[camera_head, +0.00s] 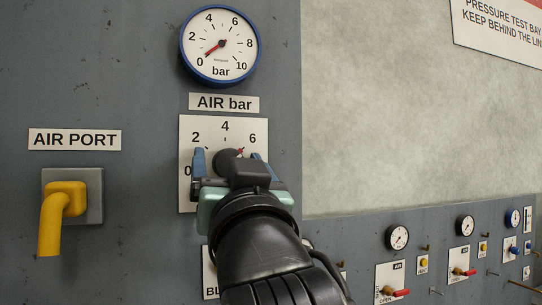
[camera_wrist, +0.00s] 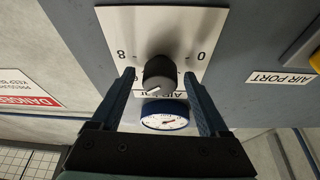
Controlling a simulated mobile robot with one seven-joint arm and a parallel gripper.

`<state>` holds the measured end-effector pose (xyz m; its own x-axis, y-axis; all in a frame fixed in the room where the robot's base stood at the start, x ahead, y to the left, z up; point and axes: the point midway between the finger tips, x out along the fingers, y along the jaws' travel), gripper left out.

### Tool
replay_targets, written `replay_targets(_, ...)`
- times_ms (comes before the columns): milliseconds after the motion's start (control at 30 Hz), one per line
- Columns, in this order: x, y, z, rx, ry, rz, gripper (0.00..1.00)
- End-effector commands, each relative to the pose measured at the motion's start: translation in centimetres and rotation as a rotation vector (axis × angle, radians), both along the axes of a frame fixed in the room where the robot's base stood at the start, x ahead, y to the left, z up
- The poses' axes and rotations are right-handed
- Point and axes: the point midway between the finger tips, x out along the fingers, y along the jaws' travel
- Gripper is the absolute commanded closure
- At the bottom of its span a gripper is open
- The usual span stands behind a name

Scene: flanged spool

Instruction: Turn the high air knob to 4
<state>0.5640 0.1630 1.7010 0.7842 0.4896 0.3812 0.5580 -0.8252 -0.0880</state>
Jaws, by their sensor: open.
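The high air knob (camera_head: 224,158) is dark and round. It sits on a white dial plate (camera_head: 187,122) under the "AIR bar" label, with 0, 2, 4 and 6 readable in the head view. My gripper (camera_head: 228,160) is open, one finger on each side of the knob. The wrist view shows a gap at both fingers (camera_wrist: 160,78). My gripper hides the lower plate.
The blue-rimmed gauge (camera_head: 221,44) above reads about 0 bar. A yellow elbow fitting (camera_head: 62,205) sits at left under "AIR PORT". Smaller gauges and red-handled valves (camera_head: 396,292) line the panel at right.

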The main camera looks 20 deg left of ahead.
Motion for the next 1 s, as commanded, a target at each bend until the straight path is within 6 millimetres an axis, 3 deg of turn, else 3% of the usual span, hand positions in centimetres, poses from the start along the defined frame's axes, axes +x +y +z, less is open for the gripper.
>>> replay_targets(167,-0.03,0.0,-0.02,0.0,0.0,0.0,0.25)
replay_targets(500,-0.04,-0.03,-0.01,0.0,0.0,0.0,0.87)
replay_targets(600,-0.04,-0.03,-0.01,0.0,0.0,0.0,1.0)
replay_targets(1000,-0.03,-0.1,-0.14,-0.063,-0.043,-0.001,1.0)
